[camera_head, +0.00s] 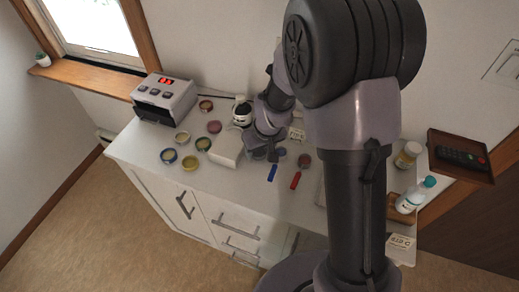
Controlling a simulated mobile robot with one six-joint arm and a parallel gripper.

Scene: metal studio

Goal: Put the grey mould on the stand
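Several small round moulds with coloured rims lie on the white counter (330,222). A greyish disc (281,153), perhaps the grey mould, shows just right of my gripper (270,153); another dark grey round shape (257,154) shows beside it, partly hidden. My gripper is low over the counter's middle, mostly covered by my own wrist. I cannot tell whether it is open or shut, or whether it touches or holds anything. A white block (227,150) sits left of my wrist; I cannot tell whether it is the stand.
A grey device (165,98) with red digits stands at the back left. Blue (272,172) and red (295,180) sticks lie in front of my gripper. A jar (407,155) and a bottle (415,195) stand at the right. My arm hides part of the counter.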

